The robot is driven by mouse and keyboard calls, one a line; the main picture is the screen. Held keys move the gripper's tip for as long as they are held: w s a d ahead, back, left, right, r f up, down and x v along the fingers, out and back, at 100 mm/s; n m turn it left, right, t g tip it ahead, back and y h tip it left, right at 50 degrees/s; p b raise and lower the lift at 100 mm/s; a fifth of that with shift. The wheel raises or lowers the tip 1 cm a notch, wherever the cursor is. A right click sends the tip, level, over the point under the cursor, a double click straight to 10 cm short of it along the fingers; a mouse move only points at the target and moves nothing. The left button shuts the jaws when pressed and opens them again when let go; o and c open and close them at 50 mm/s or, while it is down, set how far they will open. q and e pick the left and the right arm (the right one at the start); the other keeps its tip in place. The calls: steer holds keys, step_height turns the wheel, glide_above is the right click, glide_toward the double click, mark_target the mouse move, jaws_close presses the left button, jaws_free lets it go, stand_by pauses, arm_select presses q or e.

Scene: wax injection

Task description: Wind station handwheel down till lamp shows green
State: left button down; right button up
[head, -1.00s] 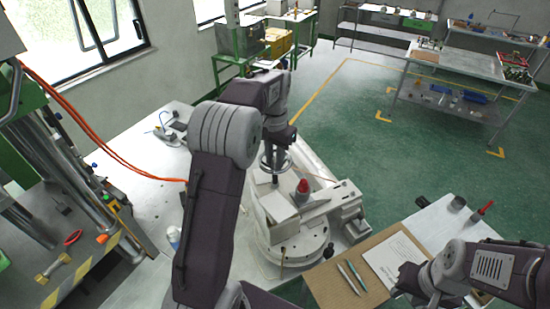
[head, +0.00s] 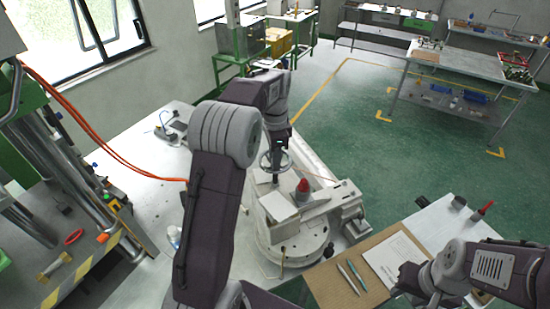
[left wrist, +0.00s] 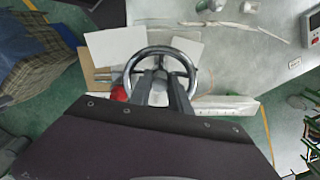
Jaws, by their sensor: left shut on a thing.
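The handwheel (head: 270,168) is a metal ring standing on the grey station (head: 285,253), seen in the head view just right of centre. In the left wrist view the wheel (left wrist: 133,62) shows from above with its hub and spokes. My left gripper (left wrist: 168,84) is shut on the handwheel, its fingers reaching over the near part of the ring. In the head view my left gripper (head: 277,150) is partly hidden behind its wrist. A red dome (head: 303,186) stands on the station right of the wheel; I cannot tell whether it is the lamp. No green light shows.
A press with orange hoses (head: 90,130) stands at the left. Green floor lies open behind the station.

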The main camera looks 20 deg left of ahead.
arm_select(q)
steer(key=shift+w+r, duration=0.15)
steer(key=shift+r, duration=0.05)
stand_by(0.4)
steer(key=c, duration=1.5)
jaws_free()
steer(key=shift+f, duration=0.1)
steer(key=shift+r+b, duration=0.3)
steer(key=shift+r, duration=0.15)
step_height(320, 180, up, 8)
steer(key=shift+r, duration=0.15)
